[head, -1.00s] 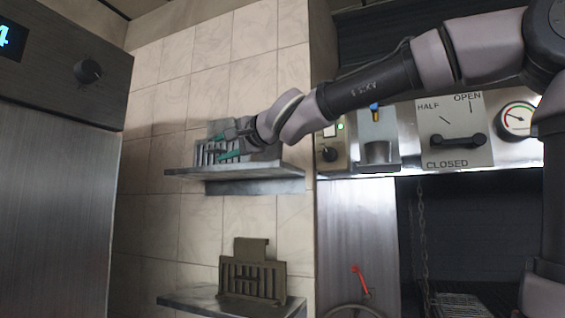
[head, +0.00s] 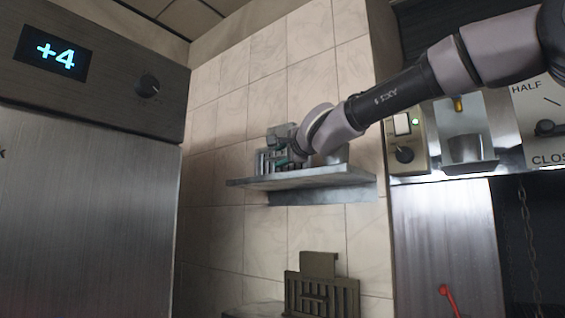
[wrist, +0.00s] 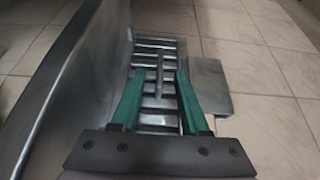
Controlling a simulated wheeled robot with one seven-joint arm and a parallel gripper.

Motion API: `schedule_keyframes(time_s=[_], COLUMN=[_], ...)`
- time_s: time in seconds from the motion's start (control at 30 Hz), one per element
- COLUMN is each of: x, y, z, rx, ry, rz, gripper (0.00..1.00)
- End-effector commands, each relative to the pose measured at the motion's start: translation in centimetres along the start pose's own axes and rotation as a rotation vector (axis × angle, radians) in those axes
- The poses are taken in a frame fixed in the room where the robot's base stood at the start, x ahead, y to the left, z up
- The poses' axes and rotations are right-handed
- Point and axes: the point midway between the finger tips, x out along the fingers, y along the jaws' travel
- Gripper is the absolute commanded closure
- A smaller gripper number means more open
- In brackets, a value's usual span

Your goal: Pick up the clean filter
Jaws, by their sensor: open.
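The clean filter (head: 264,163) is a light grey slotted plate standing upright on the upper metal shelf (head: 300,181). In the wrist view the filter (wrist: 150,118) shows its slats, a side tab and a raised bar between my fingers. My gripper (head: 280,152) is in front of the filter and hides much of it in the head view. In the wrist view my gripper (wrist: 160,74) is open, with one green finger on each side of the bar. I cannot tell whether the fingers touch it.
A darker, brownish filter (head: 322,292) stands on a lower shelf (head: 250,310). A steel cabinet with a lit "+4" display (head: 54,52) stands at the left.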

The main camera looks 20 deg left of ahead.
Motion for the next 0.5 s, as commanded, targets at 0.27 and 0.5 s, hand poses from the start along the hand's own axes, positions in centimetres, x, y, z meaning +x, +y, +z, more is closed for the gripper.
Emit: schedule_keyframes(time_s=[0.27,0.5], x=[2.8,2.8], y=[0.0,0.0], z=[-0.1,-0.1], rx=[-0.001,-0.001], ry=[0.001,0.000], rz=[-0.001,-0.001], gripper=[0.55,0.74])
